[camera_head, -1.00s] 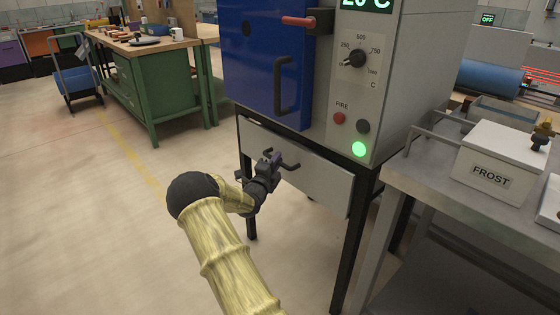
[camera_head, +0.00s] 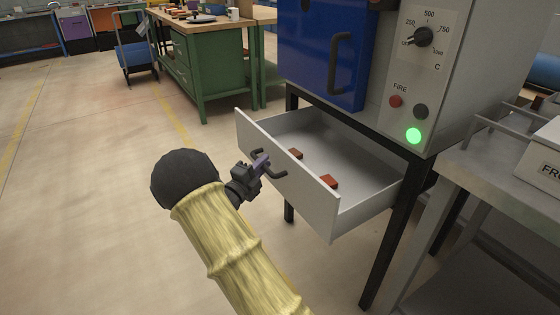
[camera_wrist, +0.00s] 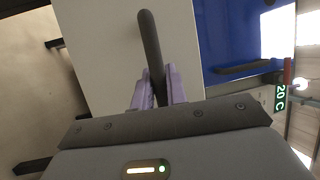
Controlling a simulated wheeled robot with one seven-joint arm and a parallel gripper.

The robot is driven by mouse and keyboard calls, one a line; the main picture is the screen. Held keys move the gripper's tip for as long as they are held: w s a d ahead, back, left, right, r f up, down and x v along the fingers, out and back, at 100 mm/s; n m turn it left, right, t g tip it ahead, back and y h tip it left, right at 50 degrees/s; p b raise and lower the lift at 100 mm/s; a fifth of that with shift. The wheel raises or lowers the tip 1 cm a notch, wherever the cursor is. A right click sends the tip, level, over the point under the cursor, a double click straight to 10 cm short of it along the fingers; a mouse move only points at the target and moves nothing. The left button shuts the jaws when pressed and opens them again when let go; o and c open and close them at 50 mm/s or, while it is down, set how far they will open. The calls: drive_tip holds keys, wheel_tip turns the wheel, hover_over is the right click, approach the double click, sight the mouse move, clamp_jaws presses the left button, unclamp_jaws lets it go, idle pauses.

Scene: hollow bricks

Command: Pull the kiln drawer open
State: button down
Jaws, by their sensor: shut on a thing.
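The kiln drawer (camera_head: 288,180) is a light grey drawer under the blue kiln door, and it stands well out from the frame with its inside showing. Two small red-brown bricks lie in it, one near the front panel (camera_head: 329,182) and one further left (camera_head: 296,154). My gripper (camera_head: 262,165) is at the dark bar handle (camera_head: 279,174) on the drawer's front. In the wrist view my purple fingers (camera_wrist: 156,88) are shut on the handle (camera_wrist: 149,40), one on each side of the bar.
The kiln's blue door (camera_head: 322,60) is above the drawer, beside a panel with a dial (camera_head: 421,37) and a lit green lamp (camera_head: 413,136). A metal table (camera_head: 480,170) stands close on the right. A green workbench (camera_head: 215,75) stands behind left. The floor at left is clear.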

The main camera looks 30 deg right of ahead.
drive_tip(key=shift+s+a+f, duration=0.1)
drive_tip(key=shift+s+a, duration=0.05)
drive_tip(key=shift+a, duration=0.95)
drive_tip(key=c, duration=1.4)
unclamp_jaws()
drive_tip(key=shift+a, duration=0.1)
drive_tip(key=p+v, duration=0.3)
drive_tip(key=v, duration=1.4)
